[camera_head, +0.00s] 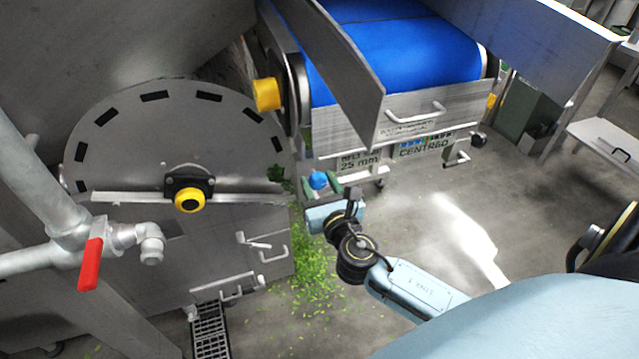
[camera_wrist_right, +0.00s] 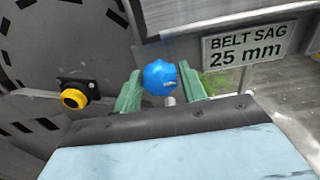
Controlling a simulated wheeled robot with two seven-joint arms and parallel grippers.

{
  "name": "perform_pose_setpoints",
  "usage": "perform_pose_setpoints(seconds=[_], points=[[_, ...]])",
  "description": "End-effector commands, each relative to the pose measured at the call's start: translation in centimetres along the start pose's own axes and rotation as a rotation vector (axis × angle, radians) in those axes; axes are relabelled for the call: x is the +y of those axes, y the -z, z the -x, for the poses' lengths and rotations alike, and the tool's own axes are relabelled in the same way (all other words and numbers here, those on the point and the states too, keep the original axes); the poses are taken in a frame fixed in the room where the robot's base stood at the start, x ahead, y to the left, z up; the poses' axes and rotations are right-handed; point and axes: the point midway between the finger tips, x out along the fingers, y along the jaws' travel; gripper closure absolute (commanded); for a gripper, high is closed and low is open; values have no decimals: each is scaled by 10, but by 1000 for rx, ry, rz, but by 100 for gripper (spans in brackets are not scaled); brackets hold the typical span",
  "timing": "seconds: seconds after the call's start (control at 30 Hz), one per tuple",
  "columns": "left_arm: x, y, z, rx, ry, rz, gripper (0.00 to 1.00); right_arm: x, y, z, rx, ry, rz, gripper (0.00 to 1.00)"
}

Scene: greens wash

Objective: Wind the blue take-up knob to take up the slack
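The blue take-up knob (camera_head: 318,180) is a small lobed knob below the near end of the blue conveyor belt (camera_head: 395,55). It also shows in the right wrist view (camera_wrist_right: 160,77), on a short grey shaft. My right gripper (camera_head: 322,187) is at the knob, with its green fingers apart. In the right wrist view the fingers (camera_wrist_right: 160,92) stand on either side of the knob, with a visible gap on the right; contact on the left is hard to tell. My left gripper is not in view.
A "BELT SAG 25 mm" sign (camera_wrist_right: 248,48) stands right of the knob. A large round drum cover with a yellow-capped hub (camera_head: 189,200) is at left. A pipe with a red valve handle (camera_head: 90,264) is nearer. Green leaf scraps (camera_head: 310,270) litter the floor.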

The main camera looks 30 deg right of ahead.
Motion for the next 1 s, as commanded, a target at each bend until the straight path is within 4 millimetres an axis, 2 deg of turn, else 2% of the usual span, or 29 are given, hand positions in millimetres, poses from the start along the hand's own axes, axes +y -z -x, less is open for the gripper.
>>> perform_pose_setpoints(seconds=[0.03, 0.2, 0.57, 1.0], points=[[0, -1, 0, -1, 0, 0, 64, 0, 0, 0, 0, 0, 0, 65], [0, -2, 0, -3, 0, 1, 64, 0, 0, 0, 0, 0, 0, 86], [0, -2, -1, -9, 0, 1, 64, 0, 1, 0, 1, 1, -65, 86], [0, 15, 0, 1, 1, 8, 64, 0, 1, 0, 0, 1, -417, 86]])
